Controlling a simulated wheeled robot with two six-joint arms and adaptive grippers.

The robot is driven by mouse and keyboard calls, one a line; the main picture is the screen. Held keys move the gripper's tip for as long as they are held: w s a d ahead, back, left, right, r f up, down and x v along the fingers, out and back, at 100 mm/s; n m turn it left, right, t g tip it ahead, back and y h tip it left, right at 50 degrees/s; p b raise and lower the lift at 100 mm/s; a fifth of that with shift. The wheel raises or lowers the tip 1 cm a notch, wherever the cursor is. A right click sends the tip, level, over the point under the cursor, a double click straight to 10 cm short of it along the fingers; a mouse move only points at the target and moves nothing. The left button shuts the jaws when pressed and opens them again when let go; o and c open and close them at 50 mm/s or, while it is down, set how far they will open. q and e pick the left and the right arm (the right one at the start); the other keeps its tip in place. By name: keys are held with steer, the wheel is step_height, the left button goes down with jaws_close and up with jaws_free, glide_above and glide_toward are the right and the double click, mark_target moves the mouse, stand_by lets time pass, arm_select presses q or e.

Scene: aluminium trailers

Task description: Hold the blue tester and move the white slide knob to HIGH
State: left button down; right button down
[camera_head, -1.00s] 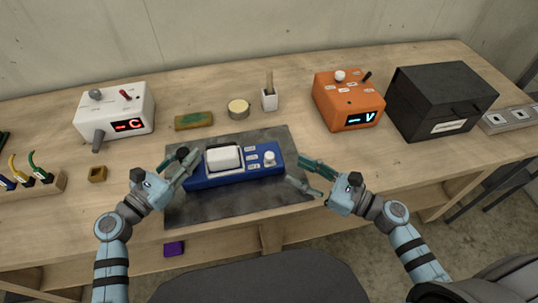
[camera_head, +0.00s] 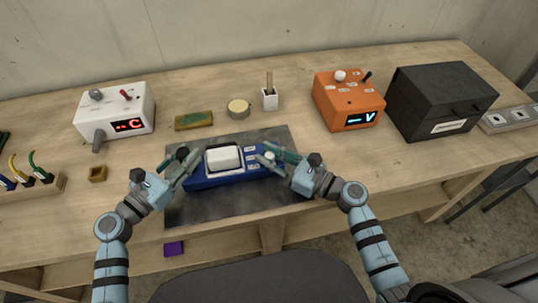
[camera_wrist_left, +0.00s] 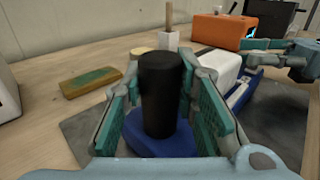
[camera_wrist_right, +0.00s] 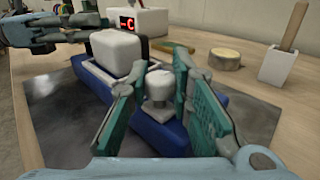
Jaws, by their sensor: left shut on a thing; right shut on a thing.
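The blue tester (camera_head: 228,178) lies on the dark mat, with a large white block on its top and small white labels on its right part. My left gripper (camera_head: 184,165) is shut on the black upright post (camera_wrist_left: 160,95) at the tester's left end. My right gripper (camera_head: 272,158) is at the tester's right part, its fingers on both sides of the white slide knob (camera_wrist_right: 157,88) and shut on it. In the head view the fingers partly cover the knob and labels, so the knob's setting cannot be read.
The dark mat (camera_head: 225,207) lies on the wooden bench. Behind stand a white box with a red display (camera_head: 100,105), a sponge (camera_head: 194,121), a round tin (camera_head: 238,107), a brush holder (camera_head: 269,101), an orange meter (camera_head: 345,90) and a black box (camera_head: 425,95).

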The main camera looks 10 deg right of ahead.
steer(key=w, duration=0.6)
steer(key=shift+w, duration=0.25)
steer(key=c, duration=1.4)
jaws_free()
steer(key=shift+s, duration=0.1)
steer(key=v, duration=1.2)
